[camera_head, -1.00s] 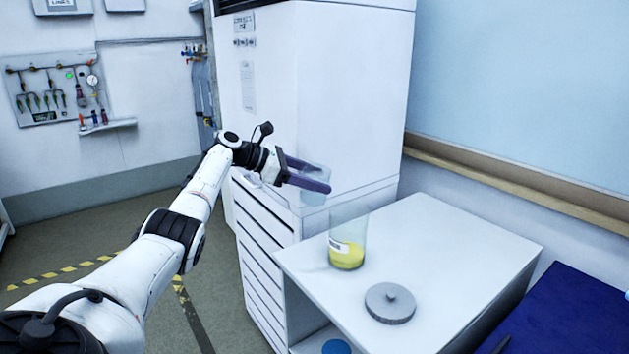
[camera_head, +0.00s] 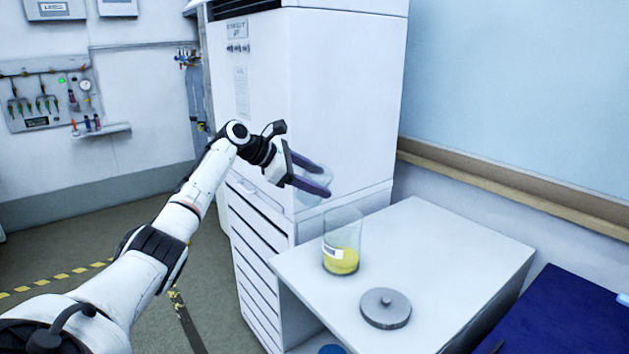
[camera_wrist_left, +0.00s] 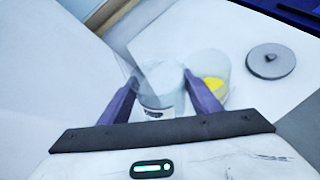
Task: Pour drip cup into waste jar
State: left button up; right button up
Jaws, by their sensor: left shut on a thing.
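My left gripper (camera_head: 311,178) has purple fingers and is shut on the drip cup (camera_head: 312,184), a clear glass cup. It holds the cup in the air, above and a little left of the waste jar (camera_head: 341,246) in the head view. In the left wrist view the cup (camera_wrist_left: 161,90) sits between the two fingers (camera_wrist_left: 163,98), with a dark label on its side. Whether it holds liquid I cannot tell. The jar is clear glass with yellow contents low inside and a white label. It stands open and upright on the white bench. My right gripper is not in view.
A grey round lid (camera_head: 385,308) with a knob lies on the white bench top (camera_head: 440,250), in front of the jar. A tall white cabinet (camera_head: 335,110) stands behind. A dark blue surface (camera_head: 570,320) is at the right. The bench right of the jar is clear.

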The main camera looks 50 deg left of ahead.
pick_arm(q)
jog(key=shift+d+r, duration=0.15)
jog(key=shift+d, duration=0.1)
jog(key=shift+y, duration=0.3)
jog(key=shift+d+r+m+y, duration=0.1)
jog(key=shift+r+m+y, duration=0.1)
jog(key=shift+m+y, duration=0.15)
jog(key=shift+r+m+g+y, duration=0.15)
jog(key=shift+m+g+y, duration=0.1)
jog(key=shift+g+y, duration=0.1)
jog(key=shift+d+r+m+y, duration=0.1)
jog(key=shift+m+y, duration=0.2)
jog(key=shift+y, duration=0.1)
